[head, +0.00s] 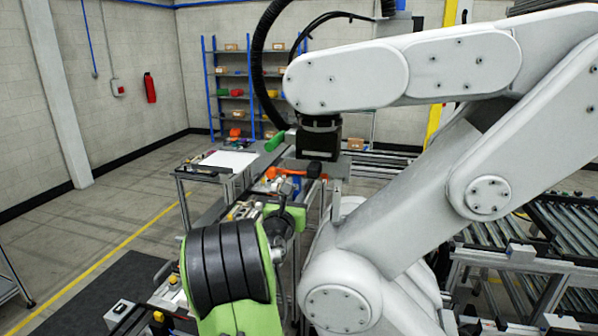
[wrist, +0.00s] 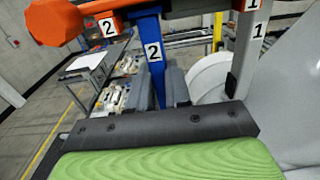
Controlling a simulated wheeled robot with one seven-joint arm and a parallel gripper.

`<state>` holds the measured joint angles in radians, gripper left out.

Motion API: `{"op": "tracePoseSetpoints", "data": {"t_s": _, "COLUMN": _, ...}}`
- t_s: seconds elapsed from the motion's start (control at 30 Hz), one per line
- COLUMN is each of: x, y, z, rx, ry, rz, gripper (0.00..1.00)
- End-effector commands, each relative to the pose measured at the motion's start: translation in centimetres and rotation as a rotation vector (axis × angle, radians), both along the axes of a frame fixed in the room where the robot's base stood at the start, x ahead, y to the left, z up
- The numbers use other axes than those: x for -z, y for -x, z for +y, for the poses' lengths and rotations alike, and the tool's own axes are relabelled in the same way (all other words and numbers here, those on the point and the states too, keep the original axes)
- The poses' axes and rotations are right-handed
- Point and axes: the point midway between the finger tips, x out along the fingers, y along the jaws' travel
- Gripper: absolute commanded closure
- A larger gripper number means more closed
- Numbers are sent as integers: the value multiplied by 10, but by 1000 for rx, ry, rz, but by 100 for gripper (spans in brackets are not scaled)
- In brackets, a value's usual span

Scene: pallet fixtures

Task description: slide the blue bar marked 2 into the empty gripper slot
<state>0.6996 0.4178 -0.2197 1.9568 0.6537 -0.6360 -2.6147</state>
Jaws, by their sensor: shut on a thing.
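The blue bar marked 2 (wrist: 152,55) stands nearly upright in the wrist view, with a white label on its face. Its lower end lies between the dark grey fingers of my gripper (wrist: 158,88), which are shut on it. Its upper end meets an orange piece (wrist: 116,20), also labelled 2, near the top edge. A grey bar marked 1 (wrist: 243,55) stands to its right. I cannot clearly tell the empty gripper slot in either view.
An orange part (head: 290,171) shows beside my white arm in the head view. A table with a white sheet (head: 229,159) stands behind it, with a shelf rack (head: 232,88) at the wall. Roller conveyors (head: 565,235) stand at right.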

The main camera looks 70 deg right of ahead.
Motion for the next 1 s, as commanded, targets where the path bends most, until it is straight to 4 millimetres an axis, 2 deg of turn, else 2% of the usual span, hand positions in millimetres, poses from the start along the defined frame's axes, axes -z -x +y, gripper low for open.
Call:
{"op": "tracePoseSetpoints", "data": {"t_s": 0.47, "x": -2, "y": -2, "z": -15, "rx": 1, "ry": 0, "rz": 0, "gripper": 100}}
{"op": "tracePoseSetpoints", "data": {"t_s": 0.83, "x": 1, "y": -2, "z": -14, "rx": 1, "ry": 1, "rz": 0, "gripper": 100}}
{"op": "tracePoseSetpoints", "data": {"t_s": 0.87, "x": 1, "y": -2, "z": -14, "rx": 1, "ry": 1, "rz": 0, "gripper": 80}}
{"op": "tracePoseSetpoints", "data": {"t_s": 1.0, "x": 1, "y": -2, "z": -14, "rx": 0, "ry": 1, "rz": 0, "gripper": 59}}
